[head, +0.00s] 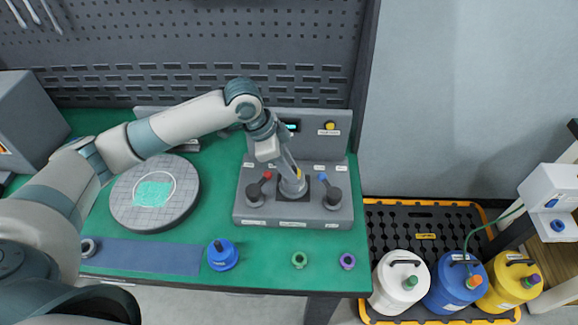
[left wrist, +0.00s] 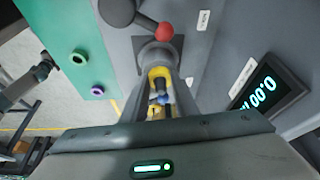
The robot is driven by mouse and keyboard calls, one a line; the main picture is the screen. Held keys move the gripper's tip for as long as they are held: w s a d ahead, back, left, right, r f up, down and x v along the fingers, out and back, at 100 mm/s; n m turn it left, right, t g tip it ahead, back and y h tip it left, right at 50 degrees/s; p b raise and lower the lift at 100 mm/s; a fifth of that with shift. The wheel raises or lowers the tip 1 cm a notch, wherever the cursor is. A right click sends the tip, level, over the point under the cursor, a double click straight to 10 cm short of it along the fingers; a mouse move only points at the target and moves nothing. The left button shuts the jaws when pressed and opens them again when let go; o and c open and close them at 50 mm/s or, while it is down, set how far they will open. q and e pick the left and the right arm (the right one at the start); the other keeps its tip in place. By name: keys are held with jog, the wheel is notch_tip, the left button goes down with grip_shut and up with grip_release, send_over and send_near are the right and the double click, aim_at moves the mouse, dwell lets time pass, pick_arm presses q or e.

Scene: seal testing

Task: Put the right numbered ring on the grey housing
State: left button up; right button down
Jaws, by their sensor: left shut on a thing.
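My left gripper (head: 296,176) points down at the grey housing (head: 292,189) in the middle of the grey test station (head: 270,213). It is shut on a yellow ring (left wrist: 160,74), which shows between the fingers in the left wrist view. The ring is at the top of the housing; the fingers hide whether it is fully seated. A green ring (head: 299,259) and a purple ring (head: 347,260) lie apart on the green table's front right; both also show in the left wrist view, green (left wrist: 80,57) and purple (left wrist: 97,89). My right gripper is not seen.
The station has a red-knobbed lever (head: 267,176) and a blue-knobbed lever (head: 323,178) close to the gripper, plus a display (left wrist: 266,96). A blue knobbed part (head: 222,255) and a round grey plate (head: 123,212) stand left. Bottles (head: 401,282) stand off the table at right.

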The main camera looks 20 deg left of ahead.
pick_arm(q)
jog(key=shift+f+p, duration=0.1)
jog(key=shift+p, duration=0.3)
dwell(0.8)
jog(key=o, duration=1.1)
jog(key=shift+c, duration=0.2)
notch_tip(320, 180, up, 9)
jog(key=p, duration=0.9)
